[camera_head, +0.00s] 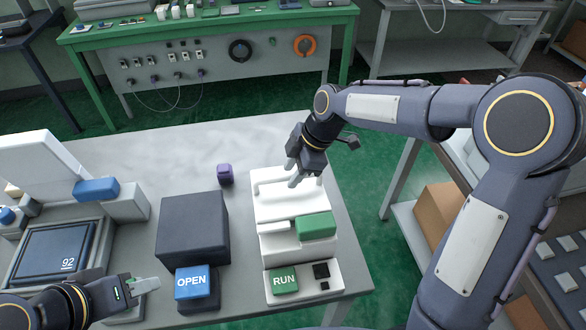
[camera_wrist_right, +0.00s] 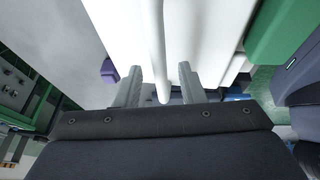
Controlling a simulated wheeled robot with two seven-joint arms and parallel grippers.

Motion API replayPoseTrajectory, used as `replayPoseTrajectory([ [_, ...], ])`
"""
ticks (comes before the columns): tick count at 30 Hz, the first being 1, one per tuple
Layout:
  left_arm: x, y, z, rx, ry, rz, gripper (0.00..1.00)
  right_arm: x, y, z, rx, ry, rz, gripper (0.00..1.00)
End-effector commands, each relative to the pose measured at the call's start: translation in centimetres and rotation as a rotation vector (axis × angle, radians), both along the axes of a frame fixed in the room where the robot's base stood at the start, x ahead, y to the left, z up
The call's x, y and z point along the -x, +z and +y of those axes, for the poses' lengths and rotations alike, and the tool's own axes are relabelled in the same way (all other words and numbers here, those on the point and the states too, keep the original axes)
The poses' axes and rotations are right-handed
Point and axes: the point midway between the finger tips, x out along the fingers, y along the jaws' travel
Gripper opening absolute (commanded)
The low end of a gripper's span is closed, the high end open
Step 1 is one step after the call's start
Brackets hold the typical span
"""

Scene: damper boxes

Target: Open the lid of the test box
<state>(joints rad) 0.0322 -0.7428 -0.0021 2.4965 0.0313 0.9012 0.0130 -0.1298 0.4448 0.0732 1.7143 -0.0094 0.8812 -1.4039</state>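A white box (camera_head: 291,208) with a raised white bar handle stands at the table's right side; its top looks closed. I take it to be the test box. My right gripper (camera_head: 306,183) is at the far right part of its top. In the right wrist view its two fingers (camera_wrist_right: 158,85) are apart, with the white bar handle (camera_wrist_right: 158,40) between them and gaps on both sides. My left gripper (camera_head: 147,285) is at the lower left, above the table near the OPEN button; its finger gap is unclear.
A dark box (camera_head: 192,228) stands left of the white box, with a blue OPEN button (camera_head: 191,283) before it. A green RUN button (camera_head: 284,280) and a green block (camera_head: 316,225) are by the white box. A purple item (camera_head: 225,174) stands behind. A display reading 92 (camera_head: 55,252) is left.

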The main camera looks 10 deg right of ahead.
Motion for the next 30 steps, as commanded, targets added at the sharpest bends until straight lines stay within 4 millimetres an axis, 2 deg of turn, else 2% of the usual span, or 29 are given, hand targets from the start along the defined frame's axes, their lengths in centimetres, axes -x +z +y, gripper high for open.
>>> replayPoseTrajectory([
  [8,0.0,0.01,0.0,0.0,0.0,0.0,0.36,-0.03,-0.17,0.07,0.0,0.0,-0.001,0.36],
  [16,0.0,0.01,0.01,0.0,0.0,0.0,0.36,-0.03,-0.15,0.06,0.0,-0.001,-0.001,0.01],
  [25,0.0,0.07,0.0,0.0,0.0,0.0,0.36,-0.05,-0.09,0.03,0.0,-0.001,0.0,0.0],
  [30,0.0,0.77,0.0,0.0,0.0,0.0,0.36,-0.22,0.33,-0.33,0.0,-0.003,0.026,0.0],
])
